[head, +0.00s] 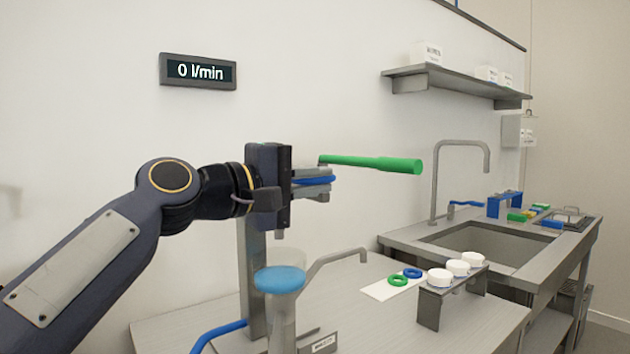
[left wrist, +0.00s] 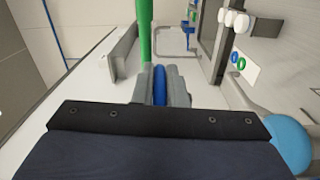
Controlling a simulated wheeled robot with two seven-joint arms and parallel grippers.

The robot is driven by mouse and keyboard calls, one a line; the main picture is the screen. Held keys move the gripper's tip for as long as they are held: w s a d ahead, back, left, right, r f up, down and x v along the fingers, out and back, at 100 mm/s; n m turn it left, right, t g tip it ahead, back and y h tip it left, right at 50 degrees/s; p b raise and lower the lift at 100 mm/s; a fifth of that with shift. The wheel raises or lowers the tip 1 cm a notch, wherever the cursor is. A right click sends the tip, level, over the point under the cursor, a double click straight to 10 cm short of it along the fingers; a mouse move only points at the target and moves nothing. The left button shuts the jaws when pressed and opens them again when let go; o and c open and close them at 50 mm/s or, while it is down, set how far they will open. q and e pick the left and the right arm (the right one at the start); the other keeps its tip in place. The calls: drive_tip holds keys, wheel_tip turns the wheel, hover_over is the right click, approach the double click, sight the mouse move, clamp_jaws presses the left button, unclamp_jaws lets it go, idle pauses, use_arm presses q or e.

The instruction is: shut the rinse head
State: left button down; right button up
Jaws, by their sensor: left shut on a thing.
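My left gripper (head: 325,181) is shut on a blue bar-like part (head: 314,180) beside the top of a grey upright column (head: 254,290). In the left wrist view the blue part (left wrist: 160,84) lies between the grey fingers (left wrist: 160,80). A long green handle (head: 385,164) reaches out to the right, just above the fingers; it also shows in the left wrist view (left wrist: 145,32). The gripper body hides how the blue part and the handle join the column. The rinse head cannot be told apart for sure. My right gripper is not in view.
A wall display (head: 198,71) reads 0 l/min. A clear cylinder with a blue top (head: 280,280) stands in front of the column. Green and blue rings (head: 398,280) lie on a white card. White caps (head: 440,277) sit on a small rack. A sink (head: 480,245) is at the right.

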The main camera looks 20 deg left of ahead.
use_arm(q)
drive_tip(key=c, duration=1.5)
unclamp_jaws()
drive_tip(key=shift+w+a+f, duration=0.1)
drive_tip(key=shift+f, duration=0.2)
drive_tip(key=shift+r, duration=0.1)
drive_tip(key=shift+s+a, duration=0.1)
drive_tip(key=shift+s, duration=0.15)
drive_tip(key=v, duration=0.7)
drive_tip(key=shift+s, duration=0.15)
